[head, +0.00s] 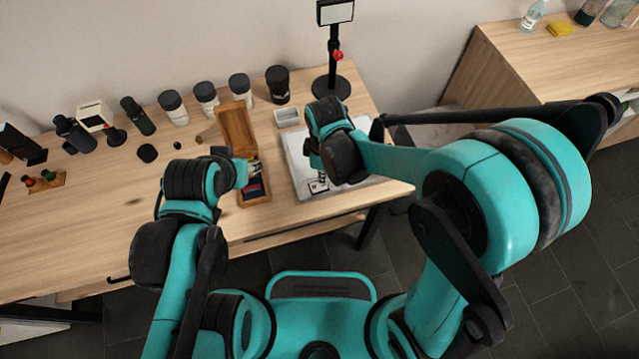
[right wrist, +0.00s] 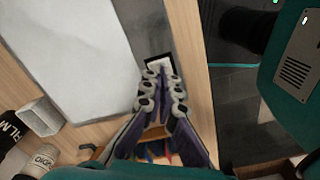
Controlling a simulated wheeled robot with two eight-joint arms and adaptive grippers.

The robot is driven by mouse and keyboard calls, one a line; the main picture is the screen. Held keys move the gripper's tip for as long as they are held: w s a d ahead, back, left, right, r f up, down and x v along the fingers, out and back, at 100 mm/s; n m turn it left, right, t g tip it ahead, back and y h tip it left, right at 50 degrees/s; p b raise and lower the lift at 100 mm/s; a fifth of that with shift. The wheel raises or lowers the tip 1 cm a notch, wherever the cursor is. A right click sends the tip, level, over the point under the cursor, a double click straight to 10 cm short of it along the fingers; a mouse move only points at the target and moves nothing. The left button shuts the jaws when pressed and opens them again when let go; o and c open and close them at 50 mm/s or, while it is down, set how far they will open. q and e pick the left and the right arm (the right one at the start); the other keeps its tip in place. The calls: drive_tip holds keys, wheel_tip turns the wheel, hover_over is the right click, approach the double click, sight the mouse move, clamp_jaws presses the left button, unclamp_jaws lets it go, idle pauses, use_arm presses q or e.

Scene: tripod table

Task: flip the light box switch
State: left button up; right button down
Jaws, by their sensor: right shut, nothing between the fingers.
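The light box (head: 300,148) lies flat on the wooden table, a pale panel partly covered by my right arm. In the right wrist view its white panel (right wrist: 70,50) fills the upper left. A small white switch (right wrist: 158,61) sits on the grey strip along the box's edge. My right gripper (head: 320,183) is over the light box's near left part. In the right wrist view its fingers (right wrist: 163,80) are shut and empty, with their tips at the switch and hiding part of it. Contact cannot be told. My left gripper (head: 253,167) is mostly hidden, near an open wooden box.
The open wooden box (head: 236,128) stands left of the light box. Several dark and white canisters (head: 172,106) line the table's back. The table's left front is mostly clear.

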drive_tip(key=shift+f+b, duration=0.95)
drive_tip(key=shift+f, duration=0.1)
idle(0.9)
drive_tip(key=shift+r+p, duration=2.85)
drive_tip(key=shift+r, duration=0.75)
drive_tip(key=shift+d+r, duration=0.15)
drive_tip(key=shift+d, duration=0.1)
drive_tip(key=s+d+r+m+t, duration=0.2)
drive_tip(key=d+r+m+t, duration=0.1)
drive_tip(key=d+r+m, duration=0.3)
drive_tip(key=s+d+r+m+t, duration=0.3)
drive_tip(key=d+r+m, duration=0.3)
drive_tip(key=d+m, duration=0.3)
drive_tip(key=shift+d+m+t, duration=0.3)
drive_tip(key=shift+d+t, duration=0.3)
drive_tip(key=shift+d, duration=0.6)
